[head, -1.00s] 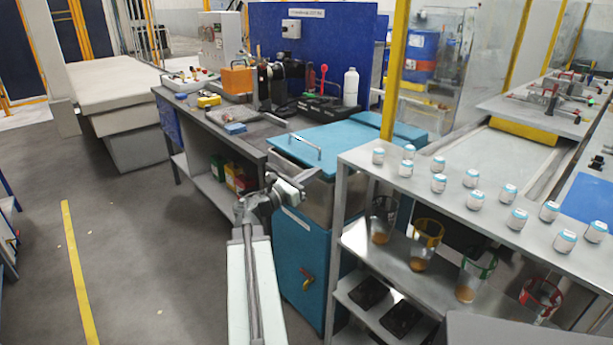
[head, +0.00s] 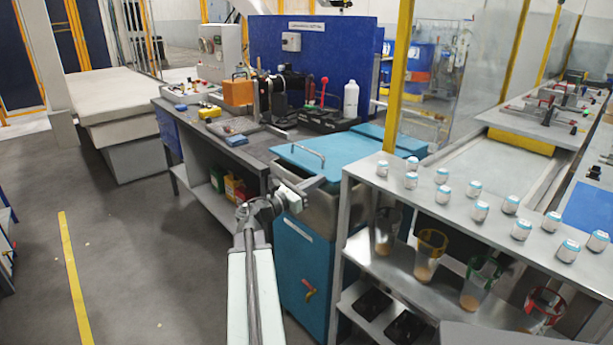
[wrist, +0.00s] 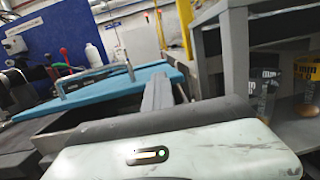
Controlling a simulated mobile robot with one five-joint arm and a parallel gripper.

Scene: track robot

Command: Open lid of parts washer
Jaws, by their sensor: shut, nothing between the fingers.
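The parts washer is a blue cabinet (head: 303,262) with a metal basin (head: 341,207) on top. Its flat blue lid (head: 343,150) lies over the basin, with a metal bar handle (head: 309,151) on it. The lid (wrist: 135,85) and handle (wrist: 92,80) also show in the wrist view. My gripper (head: 315,183) is shut and empty at the washer's front left, near the lid's front edge and below the handle. In the wrist view its fingers (wrist: 158,92) point toward the lid's front edge. I cannot tell whether they touch it.
A metal shelf (head: 480,228) with several small jars on top and cups below stands close on the washer's right. A workbench (head: 229,148) with tools and an orange box (head: 238,92) is on the left. The floor (head: 130,230) at left is clear.

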